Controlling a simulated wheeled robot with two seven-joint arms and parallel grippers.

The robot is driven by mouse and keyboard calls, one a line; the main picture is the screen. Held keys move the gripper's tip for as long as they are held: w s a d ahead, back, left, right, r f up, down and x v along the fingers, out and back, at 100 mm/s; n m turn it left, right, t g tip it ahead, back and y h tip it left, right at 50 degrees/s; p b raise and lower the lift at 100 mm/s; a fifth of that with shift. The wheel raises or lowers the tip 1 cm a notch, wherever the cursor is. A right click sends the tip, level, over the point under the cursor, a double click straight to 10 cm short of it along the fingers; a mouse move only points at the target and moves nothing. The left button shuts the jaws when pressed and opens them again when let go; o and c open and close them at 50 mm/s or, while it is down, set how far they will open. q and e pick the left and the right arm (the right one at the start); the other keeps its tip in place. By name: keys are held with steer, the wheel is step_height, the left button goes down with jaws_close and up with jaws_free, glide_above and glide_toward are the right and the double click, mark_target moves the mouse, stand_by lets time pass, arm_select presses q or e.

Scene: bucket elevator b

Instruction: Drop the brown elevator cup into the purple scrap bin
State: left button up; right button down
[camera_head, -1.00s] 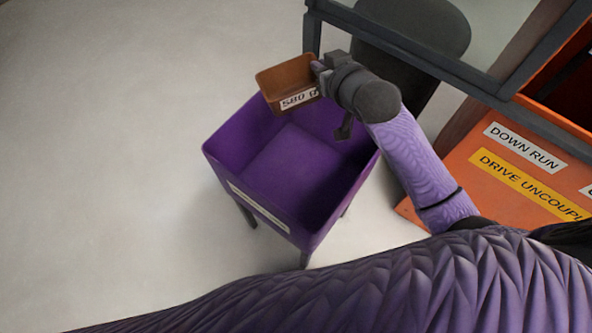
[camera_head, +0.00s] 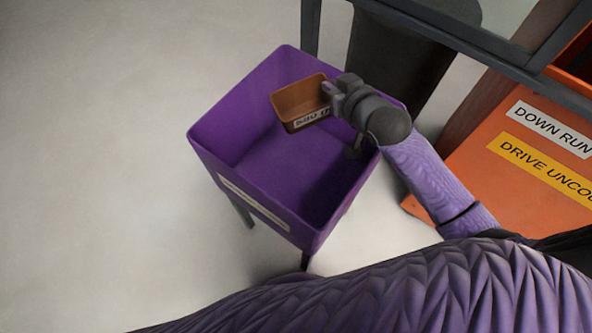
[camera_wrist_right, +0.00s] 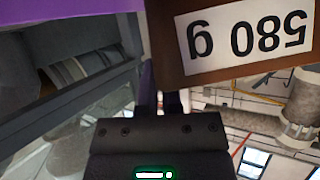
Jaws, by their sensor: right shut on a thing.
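The brown elevator cup (camera_head: 301,101) is an open rectangular cup with a white label. In the head view it appears over the opening of the purple scrap bin (camera_head: 219,159), towards its far side. My right gripper (camera_head: 329,93) is shut on the cup's right side. In the right wrist view the cup (camera_wrist_right: 165,68) fills the upper right, its "580 g" label upside down, with the right gripper (camera_wrist_right: 160,100) below. The bin stands on legs and its visible floor is empty. A strip of purple (camera_wrist_right: 70,12) shows at the upper left there. My left gripper is not in view.
An orange housing (camera_head: 480,172) with "DOWN RUN" and "DRIVE UNCOUPLED"-type labels, partly cut off, stands right of the bin. A dark grey frame bar (camera_head: 470,40) and a dark bin-like container (camera_head: 400,60) stand behind. The floor (camera_head: 90,150) at left is clear.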

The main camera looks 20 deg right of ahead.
steer(key=shift+r, duration=0.2)
steer(key=c, duration=0.8)
jaws_free()
steer(key=shift+o, duration=0.4)
steer(key=shift+f, duration=0.1)
steer(key=shift+s+p, duration=0.25)
steer(key=shift+p, duration=0.05)
arm_select(q)
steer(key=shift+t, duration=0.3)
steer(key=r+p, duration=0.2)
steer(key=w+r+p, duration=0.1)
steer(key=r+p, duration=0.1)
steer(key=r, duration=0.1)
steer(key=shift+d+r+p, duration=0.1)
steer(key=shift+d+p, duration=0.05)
steer(key=shift+p, duration=0.25)
arm_select(e)
steer(key=v, duration=0.9)
steer(key=shift+s+r, duration=0.2)
